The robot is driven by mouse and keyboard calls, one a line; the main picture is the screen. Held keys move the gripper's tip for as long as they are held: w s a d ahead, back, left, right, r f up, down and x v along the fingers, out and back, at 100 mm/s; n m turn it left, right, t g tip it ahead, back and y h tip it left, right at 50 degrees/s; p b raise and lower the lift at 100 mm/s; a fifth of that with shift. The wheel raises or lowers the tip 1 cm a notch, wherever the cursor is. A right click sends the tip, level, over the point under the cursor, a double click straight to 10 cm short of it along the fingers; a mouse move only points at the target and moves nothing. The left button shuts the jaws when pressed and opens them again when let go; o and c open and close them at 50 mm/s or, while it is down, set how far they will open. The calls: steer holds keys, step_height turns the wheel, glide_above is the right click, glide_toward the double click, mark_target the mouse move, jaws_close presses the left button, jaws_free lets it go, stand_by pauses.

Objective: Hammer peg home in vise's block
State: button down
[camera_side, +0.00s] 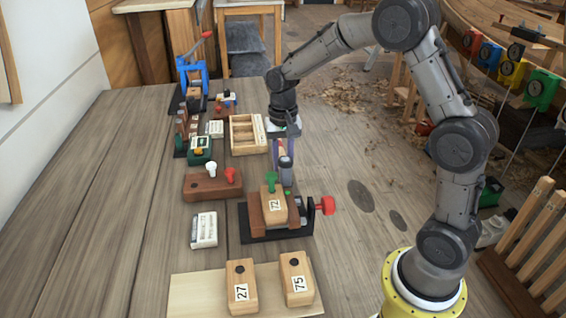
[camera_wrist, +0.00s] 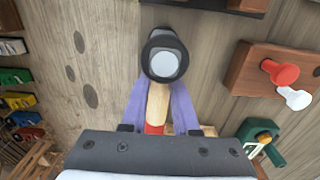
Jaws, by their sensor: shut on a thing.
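My gripper (camera_side: 281,150) is shut on the wooden handle of a hammer (camera_wrist: 157,103), between its purple fingers. The hammer's grey head (camera_side: 286,172) hangs at the fingers' lower end, and it fills the middle of the wrist view (camera_wrist: 165,58). In the side view the vise (camera_side: 308,216) holds a wooden block marked 72 (camera_side: 274,208). A green peg (camera_side: 270,182) stands upright in the top of that block, its head well above the wood. The hammer head is just behind and right of the peg, apart from it as far as I can tell.
A brown rack (camera_side: 205,187) with a red and a white peg stands left of the hammer. Blocks 27 (camera_side: 242,290) and 75 (camera_side: 296,280) stand on a pale board in front. The vise's red handle (camera_side: 327,205) sticks out right. The bench right of the vise is mostly clear.

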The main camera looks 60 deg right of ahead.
steer(key=shift+r, duration=0.35)
steer(key=shift+r, duration=4)
steer(key=c, duration=1.4)
jaws_free()
jaws_close()
